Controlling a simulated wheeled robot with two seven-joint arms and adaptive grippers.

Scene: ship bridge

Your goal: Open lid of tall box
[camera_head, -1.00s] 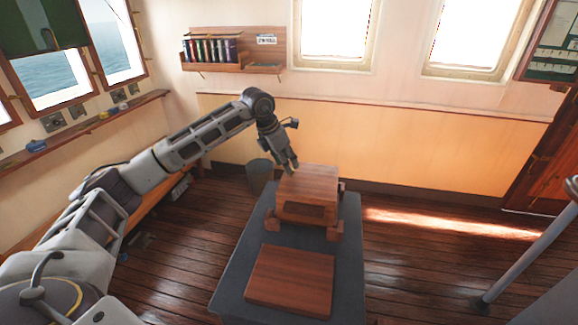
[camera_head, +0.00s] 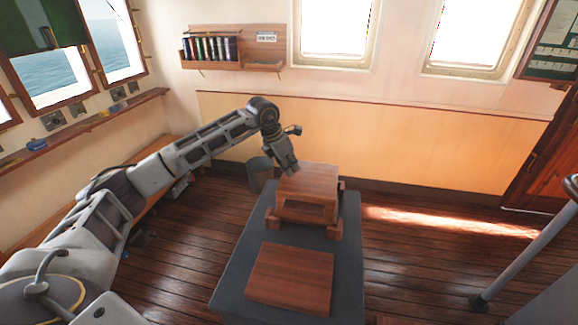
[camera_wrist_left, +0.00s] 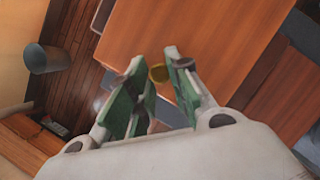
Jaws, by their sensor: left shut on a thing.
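The tall wooden box (camera_head: 308,210) stands toward the far end of the grey table, with a recess in its front face. Its flat wooden lid (camera_head: 312,178) lies over the top; I cannot tell whether it is slightly raised. My left gripper (camera_head: 293,172) is at the lid's far left corner. In the left wrist view, its green-padded fingers (camera_wrist_left: 157,80) are at the lid's edge (camera_wrist_left: 205,35), on either side of a small brass knob (camera_wrist_left: 160,73), and are shut on it. The fingers partly hide the knob. My right gripper is out of view.
A flat wooden box or board (camera_head: 290,278) lies on the near part of the grey table (camera_head: 232,285). A grey bin (camera_head: 261,174) stands on the floor behind left, also in the left wrist view (camera_wrist_left: 47,58). A metal rail (camera_head: 528,250) is at the right.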

